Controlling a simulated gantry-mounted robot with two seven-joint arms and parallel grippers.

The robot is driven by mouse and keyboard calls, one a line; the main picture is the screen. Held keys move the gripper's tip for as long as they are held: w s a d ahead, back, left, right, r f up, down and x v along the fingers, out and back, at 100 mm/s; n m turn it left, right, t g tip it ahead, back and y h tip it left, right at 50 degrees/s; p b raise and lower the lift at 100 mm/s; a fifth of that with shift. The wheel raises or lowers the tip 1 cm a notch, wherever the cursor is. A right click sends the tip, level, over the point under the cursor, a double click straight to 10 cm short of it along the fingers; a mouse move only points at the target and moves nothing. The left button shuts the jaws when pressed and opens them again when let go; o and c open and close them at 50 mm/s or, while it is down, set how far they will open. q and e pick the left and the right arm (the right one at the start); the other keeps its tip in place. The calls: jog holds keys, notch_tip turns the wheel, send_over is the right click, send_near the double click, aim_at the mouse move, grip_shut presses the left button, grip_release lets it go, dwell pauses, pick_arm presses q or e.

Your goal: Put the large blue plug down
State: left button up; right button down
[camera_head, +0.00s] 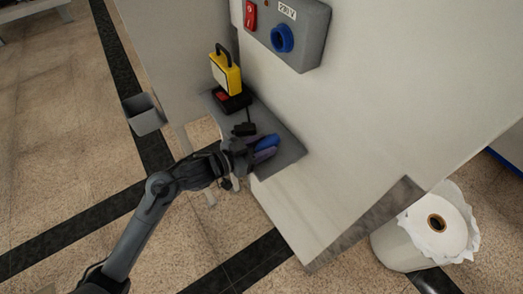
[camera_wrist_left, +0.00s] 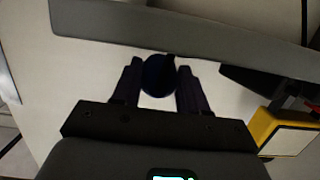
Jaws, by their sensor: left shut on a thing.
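The large blue plug (camera_head: 268,141) is in my left gripper (camera_head: 259,149), over the small grey shelf (camera_head: 288,154) on the side of the pale cabinet. In the left wrist view the plug (camera_wrist_left: 158,75) shows as a dark round shape between the two fingers of the gripper (camera_wrist_left: 160,82), which are shut on it. The grey shelf's edge (camera_wrist_left: 180,28) runs just beyond it. I cannot tell whether the plug touches the shelf. My right gripper is in neither view.
A yellow lamp (camera_head: 228,76) stands by a black and red item (camera_head: 232,99) at the shelf's back. A small black connector (camera_head: 244,129) lies near the gripper. Above is a grey box (camera_head: 309,28) with a blue socket (camera_head: 282,38). A grey bin (camera_head: 143,114) is left.

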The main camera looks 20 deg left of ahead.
pick_arm(q)
jog(key=shift+f, duration=0.8)
jog(key=shift+f, duration=0.15)
jog(key=o, duration=1.2)
jog(key=shift+c, duration=0.2)
